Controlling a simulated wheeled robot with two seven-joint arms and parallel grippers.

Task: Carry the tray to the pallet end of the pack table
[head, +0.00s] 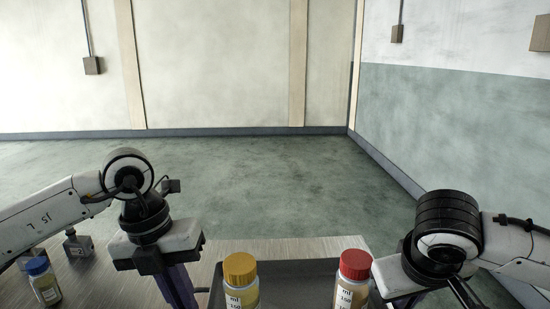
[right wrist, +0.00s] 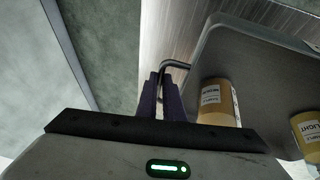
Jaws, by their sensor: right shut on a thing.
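The grey tray (head: 300,268) lies at the bottom centre of the head view, cut off by the lower edge. A yellow-capped bottle (head: 241,284) and a red-capped bottle (head: 354,282) stand upright in it. In the right wrist view, my right gripper (right wrist: 161,98) is shut on the bent metal handle (right wrist: 176,64) of the tray (right wrist: 255,55), and two bottles show inside. My left gripper (head: 180,290) points down at the tray's left side. Its purple fingers are partly cut off, so its hold cannot be made out.
The metal table top (head: 270,246) shows behind the tray. A blue-capped bottle (head: 42,282) and a small grey block-like thing (head: 77,244) stand on it at the left. Open green floor (head: 240,185) lies beyond, up to the walls.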

